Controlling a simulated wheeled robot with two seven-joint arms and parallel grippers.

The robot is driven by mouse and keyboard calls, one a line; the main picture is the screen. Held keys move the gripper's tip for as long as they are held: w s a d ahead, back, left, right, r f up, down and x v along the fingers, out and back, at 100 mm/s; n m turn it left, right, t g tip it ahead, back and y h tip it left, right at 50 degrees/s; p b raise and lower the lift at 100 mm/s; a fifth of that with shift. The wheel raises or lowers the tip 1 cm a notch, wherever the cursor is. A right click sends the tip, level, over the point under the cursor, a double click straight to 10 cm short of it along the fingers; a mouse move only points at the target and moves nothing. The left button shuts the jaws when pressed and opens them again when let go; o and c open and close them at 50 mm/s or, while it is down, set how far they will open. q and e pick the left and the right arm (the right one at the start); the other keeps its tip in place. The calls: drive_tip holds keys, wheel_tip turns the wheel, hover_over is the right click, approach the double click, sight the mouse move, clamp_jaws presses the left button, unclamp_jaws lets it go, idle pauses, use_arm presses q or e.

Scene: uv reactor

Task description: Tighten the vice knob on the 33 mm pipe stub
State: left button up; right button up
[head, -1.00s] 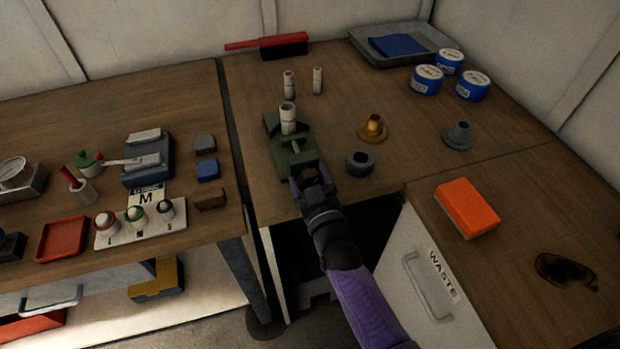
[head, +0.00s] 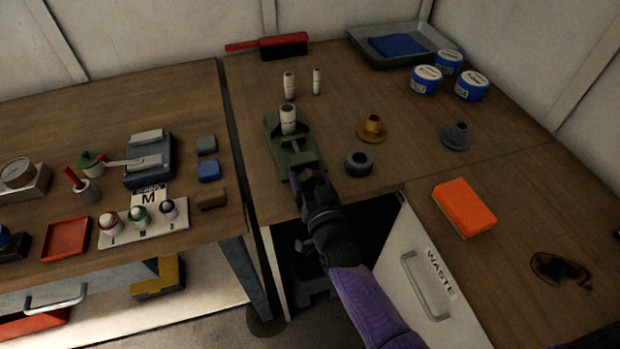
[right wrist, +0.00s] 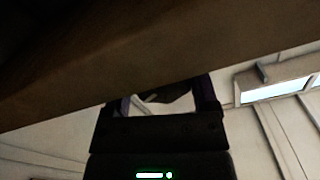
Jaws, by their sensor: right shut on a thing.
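The green vice (head: 273,125) stands near the front edge of the middle bench. A white pipe stub (head: 288,122) stands upright at its jaws. My right gripper (head: 305,184) is at the front end of the vice, at the table edge, shut on the vice knob, which is mostly hidden by the fingers in the head view. In the right wrist view the gripper's fingers (right wrist: 168,100) show below the bench edge, with a dark piece between them. My left gripper is not in view.
A waste drawer front (head: 428,272) is right of my arm.

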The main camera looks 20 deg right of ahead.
idle(0.3)
drive_tip(key=o, duration=1.1)
drive_tip(key=shift+s, duration=0.1)
drive_tip(key=s+p, duration=0.1)
drive_tip(key=s, duration=0.4)
drive_tip(key=s+p, duration=0.1)
drive_tip(key=s, duration=0.3)
drive_tip(key=shift+s+d, duration=0.2)
drive_tip(key=shift+s, duration=0.2)
